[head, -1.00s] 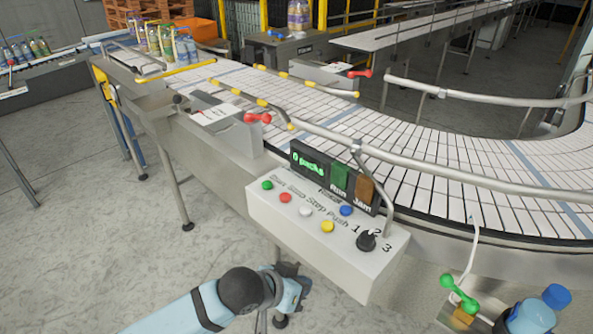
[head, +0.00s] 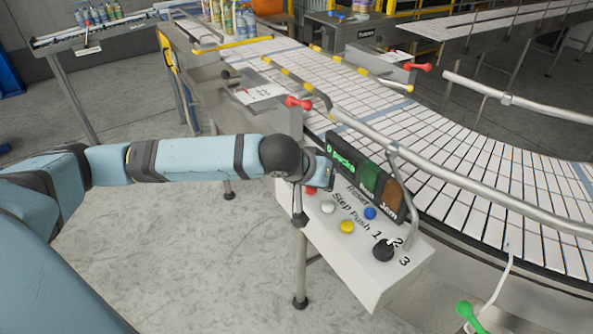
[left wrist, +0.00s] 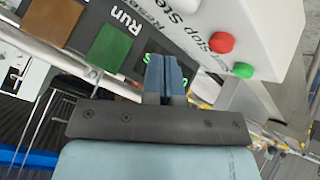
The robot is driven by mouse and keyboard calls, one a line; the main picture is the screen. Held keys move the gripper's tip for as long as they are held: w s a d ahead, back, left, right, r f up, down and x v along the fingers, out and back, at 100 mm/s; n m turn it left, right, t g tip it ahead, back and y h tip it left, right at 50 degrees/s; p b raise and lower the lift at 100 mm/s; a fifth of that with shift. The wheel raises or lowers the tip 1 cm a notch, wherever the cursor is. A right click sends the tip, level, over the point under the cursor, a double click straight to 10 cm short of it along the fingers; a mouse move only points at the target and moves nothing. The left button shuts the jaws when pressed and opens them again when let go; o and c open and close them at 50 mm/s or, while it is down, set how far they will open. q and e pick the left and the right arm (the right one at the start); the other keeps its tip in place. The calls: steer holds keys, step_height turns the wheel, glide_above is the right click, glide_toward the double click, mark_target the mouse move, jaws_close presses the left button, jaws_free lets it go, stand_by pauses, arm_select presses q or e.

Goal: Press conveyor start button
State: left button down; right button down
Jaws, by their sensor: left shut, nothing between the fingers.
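The white control box (head: 360,255) has a sloped face with a red button (head: 311,190), a white one (head: 328,207), a yellow one (head: 347,227), a blue one (head: 370,213) and a black knob (head: 383,250). My left gripper (head: 318,178) is over the box's left end and hides the green button in the head view. In the left wrist view, the green button (left wrist: 243,70) shows beside the red one, to the right of my shut, empty fingers (left wrist: 165,75). The fingers overlap the display panel in that view; contact cannot be told. My right gripper is not in view.
The display panel (head: 368,172) stands along the box's back edge, reading "0 packs". A metal guide rail (head: 450,165) bends down beside the knob. The curved white conveyor (head: 440,130) runs behind. A red-handled clamp (head: 298,103) is near my left forearm.

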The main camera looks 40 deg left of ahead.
arm_select(q)
steer(key=w+a+r+n, duration=0.2)
steer(key=a+r, duration=0.1)
steer(key=a, duration=0.3)
steer(key=w+a+r+n+t+y, duration=0.1)
steer(key=w+a+r+n, duration=0.1)
steer(key=a, duration=0.3)
steer(key=shift+w+a+r+n, duration=0.4)
steer(key=shift+r+n, duration=0.1)
steer(key=shift+r, duration=0.2)
step_height(320, 180, down, 8)
steer(key=b, duration=0.7)
steer(key=shift+f, duration=0.4)
